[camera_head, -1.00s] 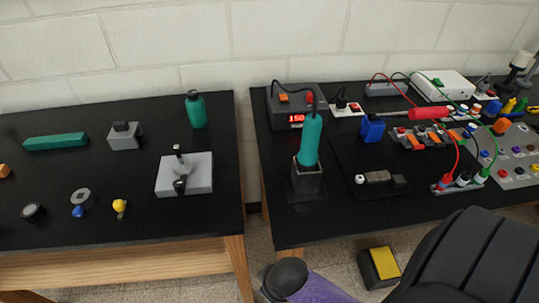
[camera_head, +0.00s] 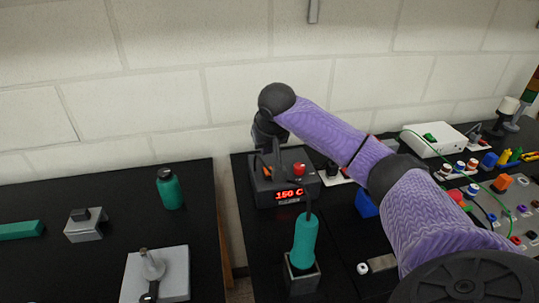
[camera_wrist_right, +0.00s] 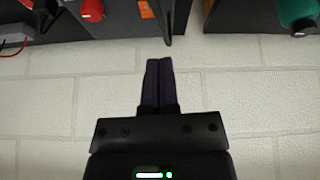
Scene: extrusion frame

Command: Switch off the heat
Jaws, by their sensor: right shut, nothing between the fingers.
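The heating station (camera_head: 285,210) is a dark box at the back of the right table, with a lit red display (camera_head: 289,195) reading 150 C. On its top are an orange switch (camera_head: 267,172) and a red knob (camera_head: 298,170). In the right wrist view the orange switch (camera_wrist_right: 146,9) and red knob (camera_wrist_right: 92,10) show at the top edge. My right gripper (camera_wrist_right: 158,62) is shut and empty, its tips pointing toward the station and appearing apart from the switch. In the head view it is above the station's back left, its fingertips partly hidden. My left gripper is not in view.
A teal-handled iron (camera_head: 305,240) stands upright in its holder (camera_head: 301,277) before the station, its cable rising to it. A power strip and blue block (camera_head: 366,204) lie to the right, partly behind my arm. A teal bottle (camera_head: 169,189) stands on the left table.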

